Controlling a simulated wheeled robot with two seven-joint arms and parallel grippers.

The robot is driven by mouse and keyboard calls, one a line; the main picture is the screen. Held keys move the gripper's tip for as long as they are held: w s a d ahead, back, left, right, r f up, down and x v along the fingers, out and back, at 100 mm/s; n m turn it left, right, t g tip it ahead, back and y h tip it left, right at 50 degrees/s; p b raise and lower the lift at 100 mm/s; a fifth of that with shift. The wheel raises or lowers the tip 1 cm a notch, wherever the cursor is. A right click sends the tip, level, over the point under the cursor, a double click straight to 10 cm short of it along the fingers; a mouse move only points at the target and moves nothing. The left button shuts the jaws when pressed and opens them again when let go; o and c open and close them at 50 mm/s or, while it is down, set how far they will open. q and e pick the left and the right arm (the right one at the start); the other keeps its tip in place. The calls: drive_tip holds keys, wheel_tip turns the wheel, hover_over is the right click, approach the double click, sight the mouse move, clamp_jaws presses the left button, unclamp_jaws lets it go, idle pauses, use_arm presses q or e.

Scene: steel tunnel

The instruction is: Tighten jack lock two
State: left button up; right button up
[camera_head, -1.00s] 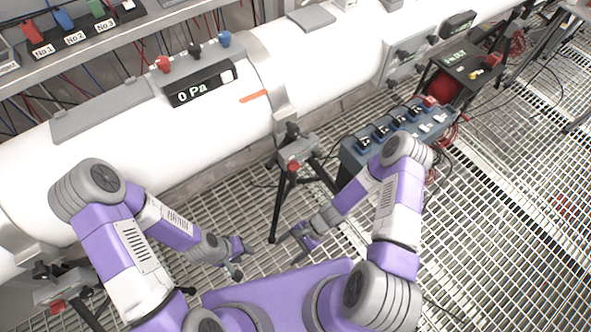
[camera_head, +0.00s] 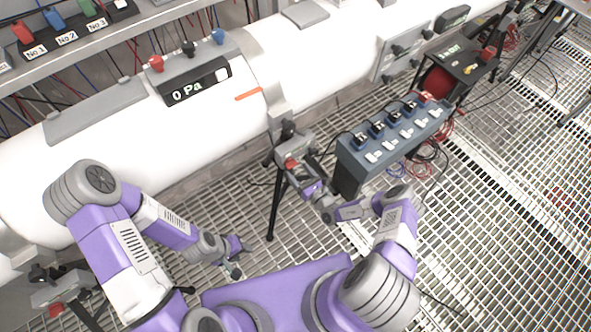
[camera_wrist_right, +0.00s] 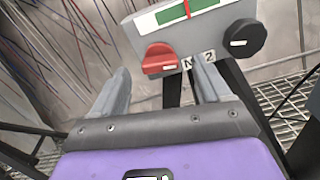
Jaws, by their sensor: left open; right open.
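The jack (camera_head: 294,150) stands on black tripod legs beneath the white pipe, left of the blue switch box. In the right wrist view its grey head (camera_wrist_right: 215,28) has a green gauge strip with a red mark, a red lock handle (camera_wrist_right: 158,58), a black knob (camera_wrist_right: 243,38) and a label ending in 2, partly covered by a finger. My right gripper (camera_wrist_right: 163,80) is open and empty. Its fingers point at the head, with the red handle between and just beyond their tips; I cannot tell contact. My left gripper (camera_head: 238,262) is open above the grating, away from the jack.
The white pipe (camera_head: 150,135) crosses behind, with a "0 Pa" display (camera_head: 197,84). Another jack (camera_head: 58,292) is at lower left. A cable reel (camera_head: 436,82) stands farther right. Open grating lies at right.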

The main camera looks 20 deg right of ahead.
sight(291, 165)
drive_tip(key=shift+x, duration=1.3)
drive_tip(key=c, duration=1)
drive_tip(key=shift+c, duration=0.2)
drive_tip(key=shift+b, duration=0.3)
